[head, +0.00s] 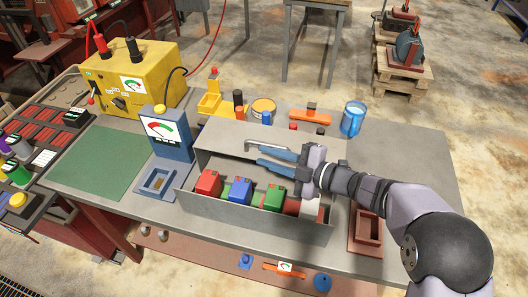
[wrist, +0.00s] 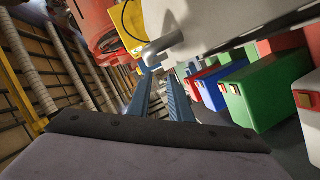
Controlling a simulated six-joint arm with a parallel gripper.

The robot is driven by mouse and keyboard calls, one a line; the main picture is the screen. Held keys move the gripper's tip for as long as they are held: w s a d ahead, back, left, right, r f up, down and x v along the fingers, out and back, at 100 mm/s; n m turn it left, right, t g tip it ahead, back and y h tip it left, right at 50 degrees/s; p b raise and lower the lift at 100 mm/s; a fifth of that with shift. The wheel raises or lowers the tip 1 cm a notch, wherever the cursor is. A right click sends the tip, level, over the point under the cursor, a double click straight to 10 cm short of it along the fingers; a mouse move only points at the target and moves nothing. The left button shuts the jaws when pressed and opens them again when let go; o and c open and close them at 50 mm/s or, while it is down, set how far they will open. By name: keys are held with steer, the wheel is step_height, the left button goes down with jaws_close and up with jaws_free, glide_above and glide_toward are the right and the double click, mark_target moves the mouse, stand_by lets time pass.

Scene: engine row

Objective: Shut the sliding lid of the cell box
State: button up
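The grey cell box (head: 250,217) stands on the workbench with its near wall toward me. Red, blue and green cells (head: 241,191) show inside it, so it is at least partly open. A pale grey panel (head: 225,135), seemingly the lid, lies along the box's far side; the wrist view shows a pale panel (wrist: 220,15) with a rounded bar-like handle (wrist: 157,50). My gripper (head: 254,154) is over the far part of the box, fingers pointing left. In the wrist view its two blue fingers (wrist: 160,85) are apart with nothing between them. The handle is just beyond the fingertips; contact cannot be told.
A blue gauge stand (head: 170,150) is left of the box. A yellow tester (head: 130,80) stands at the back left. A tin (head: 263,108), an orange clamp (head: 309,116) and a blue mug (head: 352,119) stand behind. A brown tray (head: 366,232) is at right.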

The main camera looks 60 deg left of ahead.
steer(key=shift+x, duration=0.8)
jaws_close()
stand_by(0.9)
jaws_free()
